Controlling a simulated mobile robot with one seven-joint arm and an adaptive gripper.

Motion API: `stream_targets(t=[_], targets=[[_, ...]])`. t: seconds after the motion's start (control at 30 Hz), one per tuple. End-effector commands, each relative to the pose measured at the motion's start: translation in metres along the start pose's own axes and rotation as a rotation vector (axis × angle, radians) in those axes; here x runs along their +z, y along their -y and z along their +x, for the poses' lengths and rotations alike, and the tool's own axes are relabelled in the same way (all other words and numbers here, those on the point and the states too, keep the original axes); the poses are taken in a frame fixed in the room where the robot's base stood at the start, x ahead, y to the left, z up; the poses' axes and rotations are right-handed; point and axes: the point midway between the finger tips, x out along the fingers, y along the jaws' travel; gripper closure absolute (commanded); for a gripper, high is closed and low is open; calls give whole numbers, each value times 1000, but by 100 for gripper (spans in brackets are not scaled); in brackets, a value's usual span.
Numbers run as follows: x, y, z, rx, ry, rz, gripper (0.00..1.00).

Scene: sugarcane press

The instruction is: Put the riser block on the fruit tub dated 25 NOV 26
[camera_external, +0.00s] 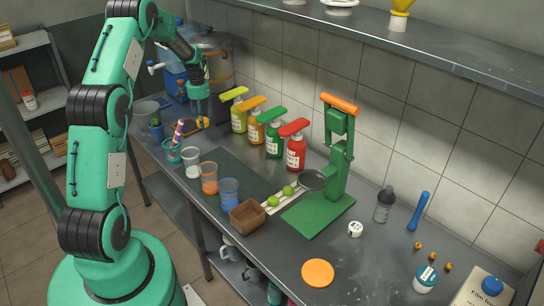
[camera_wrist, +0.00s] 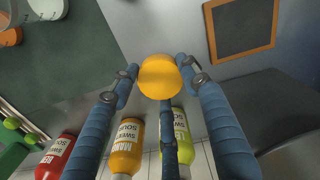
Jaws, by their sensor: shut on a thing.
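My gripper (camera_wrist: 160,80) is shut on a rounded yellow-orange thing, which shows between the fingers in the wrist view (camera_wrist: 160,70). In the external view my gripper (camera_external: 197,118) is low over the far left part of the worktop, left of the sauce bottles. I cannot tell if the held thing touches the worktop or if it is the riser block. A white tub with a teal band (camera_external: 426,279) stands at the near right. A small white tub (camera_external: 355,230) stands right of the green press. No date is readable on either.
Several sauce bottles (camera_external: 273,138) stand along the wall. Cups (camera_external: 209,178) line the front edge. The green press (camera_external: 338,150), a brown box (camera_external: 247,217) and an orange disc (camera_external: 317,273) are farther right. A wood-framed dark board (camera_wrist: 240,28) lies near my gripper.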

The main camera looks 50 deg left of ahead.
Motion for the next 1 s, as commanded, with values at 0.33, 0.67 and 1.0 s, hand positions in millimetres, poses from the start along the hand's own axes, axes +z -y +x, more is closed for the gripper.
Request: stream_targets(t=[0.33, 0.67, 1.0], targets=[[32, -62, 15, 1, 2, 23, 81], [64, -180, 11, 0, 1, 109, 81], [118, -292, 4, 0, 1, 202, 81]])
